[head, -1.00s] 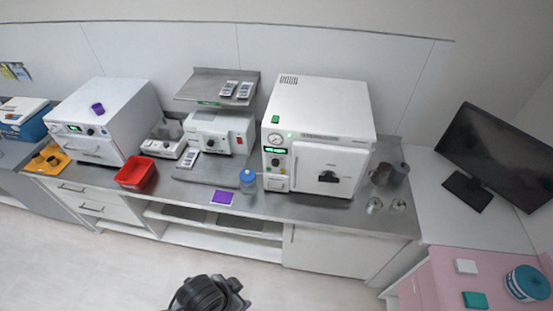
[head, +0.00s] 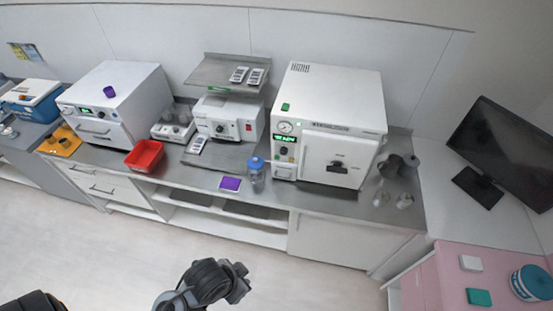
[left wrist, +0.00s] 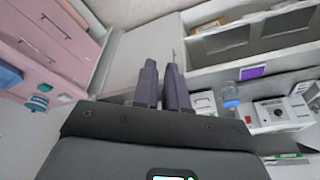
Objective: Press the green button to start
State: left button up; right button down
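The large white steriliser (head: 335,95) stands on the counter right of centre in the head view. Its front panel has a gauge, a lit green display (head: 285,138) and small controls. Which small control is the green button is too small to tell. In the left wrist view my left gripper (left wrist: 161,68) has its two dark fingers together with only a thin gap and nothing between them. It is away from the counter machines. My dark arm links show at the bottom of the head view. My right gripper is not identifiable.
A red bin (head: 145,155) is further left. A monitor (head: 503,150) and pink cabinet (head: 450,265) are at right. Floor in front is clear.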

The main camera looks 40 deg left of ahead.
pick_arm(q)
grip_shut()
jog(key=shift+a, duration=0.15)
dwell(0.7)
dwell(0.4)
